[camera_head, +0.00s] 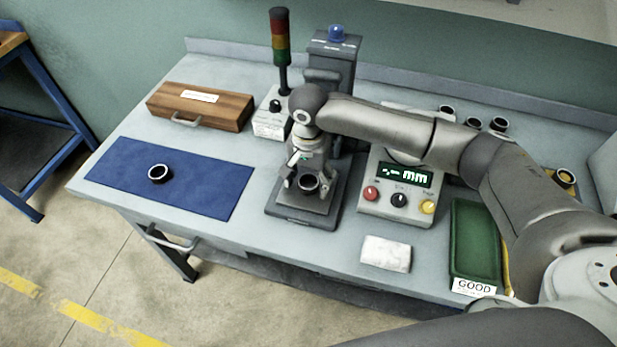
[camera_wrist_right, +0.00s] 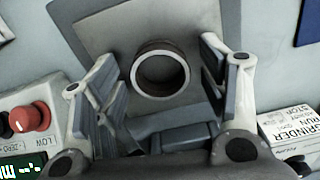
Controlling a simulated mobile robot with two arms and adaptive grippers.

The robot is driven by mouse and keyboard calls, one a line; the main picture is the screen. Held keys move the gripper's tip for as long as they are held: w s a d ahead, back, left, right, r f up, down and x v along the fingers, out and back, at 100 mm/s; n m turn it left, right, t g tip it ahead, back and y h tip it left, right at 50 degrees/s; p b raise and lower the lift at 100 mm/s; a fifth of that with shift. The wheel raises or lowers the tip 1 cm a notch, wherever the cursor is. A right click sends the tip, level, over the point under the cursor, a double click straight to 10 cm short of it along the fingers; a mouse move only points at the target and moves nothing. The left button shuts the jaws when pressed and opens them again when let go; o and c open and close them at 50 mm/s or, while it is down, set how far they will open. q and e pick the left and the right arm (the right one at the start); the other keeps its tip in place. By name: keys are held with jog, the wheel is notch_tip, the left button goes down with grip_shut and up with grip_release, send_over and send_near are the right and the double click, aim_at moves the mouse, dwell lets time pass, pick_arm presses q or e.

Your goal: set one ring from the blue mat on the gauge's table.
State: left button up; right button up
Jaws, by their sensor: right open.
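A dark ring with a bright rim (camera_head: 308,190) lies flat on the gauge's table (camera_head: 292,212), a dark grey plate at the gauge's foot. My right gripper (camera_head: 309,172) is just above it, open, pointing down. In the right wrist view the ring (camera_wrist_right: 160,47) lies between the spread fingers of the gripper (camera_wrist_right: 162,84), with a gap on each side. Another ring (camera_head: 158,179) lies on the blue mat (camera_head: 215,185) at the left. The mat's edge also shows in the wrist view (camera_wrist_right: 309,22). My left gripper is not in view.
A wooden box (camera_head: 205,108), a grinder control box (camera_head: 270,120) and a signal tower (camera_head: 281,50) stand behind. The mm display unit (camera_head: 395,205), a white cloth (camera_head: 386,253) and a green GOOD tray (camera_head: 475,245) are to the right. Several rings stand at the back right.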

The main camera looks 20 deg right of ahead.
jog(key=shift+r, duration=0.15)
notch_tip(320, 180, up, 12)
jog(key=b, duration=0.2)
dwell(0.7)
